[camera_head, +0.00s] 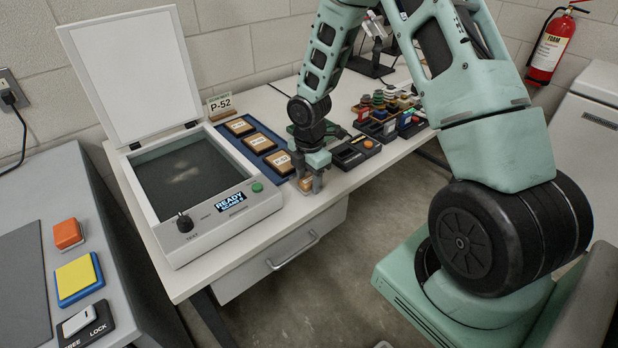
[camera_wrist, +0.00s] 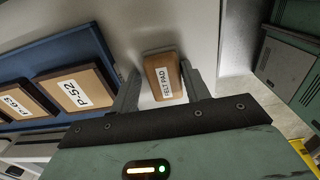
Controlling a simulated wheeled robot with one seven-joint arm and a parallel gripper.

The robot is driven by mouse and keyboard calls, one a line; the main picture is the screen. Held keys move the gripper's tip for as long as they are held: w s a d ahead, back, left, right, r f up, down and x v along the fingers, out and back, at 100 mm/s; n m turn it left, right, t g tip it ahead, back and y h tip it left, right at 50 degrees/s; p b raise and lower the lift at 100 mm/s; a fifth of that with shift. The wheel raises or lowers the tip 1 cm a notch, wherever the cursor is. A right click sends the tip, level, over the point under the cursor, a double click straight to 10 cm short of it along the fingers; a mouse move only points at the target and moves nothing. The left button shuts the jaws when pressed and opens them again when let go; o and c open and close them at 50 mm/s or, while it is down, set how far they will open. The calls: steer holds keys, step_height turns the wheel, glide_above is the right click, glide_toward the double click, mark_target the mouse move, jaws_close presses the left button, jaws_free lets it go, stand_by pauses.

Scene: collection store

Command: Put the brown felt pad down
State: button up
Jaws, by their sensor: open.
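The brown felt pad (camera_wrist: 163,76) is a small brown block with a white label reading FELT PAD. In the wrist view it lies on the white table top between the two fingers of my gripper (camera_wrist: 163,92). The fingers are open, one on each side of the pad, and a gap shows on at least one side. In the head view my gripper (camera_head: 311,182) is low over the table near its front edge, just right of the blue tray. The brown pad (camera_head: 304,183) is partly hidden there by the fingers.
A blue tray (camera_head: 257,143) with labelled brown blocks lies left of my gripper. A scanner (camera_head: 230,213) with a raised lid stands further left, its display reading READY. A dark tray (camera_head: 347,157) and several small coloured items stand to the right. The table's front edge is close.

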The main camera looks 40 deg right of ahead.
mark_target(310, 179)
steer(key=shift+s+f, duration=0.45)
steer(key=shift+s, duration=0.1)
step_height(310, 179, up, 12)
steer(key=p, duration=0.2)
steer(key=s+a+r+m, duration=0.25)
steer(key=a+r, duration=0.25)
steer(key=a, duration=0.5)
steer(key=s+a+r+m, duration=0.2)
steer(key=s+a+m, duration=0.2)
steer(key=s+a, duration=0.3)
steer(key=s+a+r+m, duration=0.3)
steer(key=s+a, duration=0.4)
steer(key=s, duration=0.7)
steer(key=shift+a+r+m+y, duration=0.25)
steer(key=shift+r+m+y, duration=0.1)
steer(key=shift+m, duration=0.3)
steer(key=shift+s, duration=0.1)
steer(key=shift+r+p, duration=0.55)
steer(key=shift+r, duration=0.1)
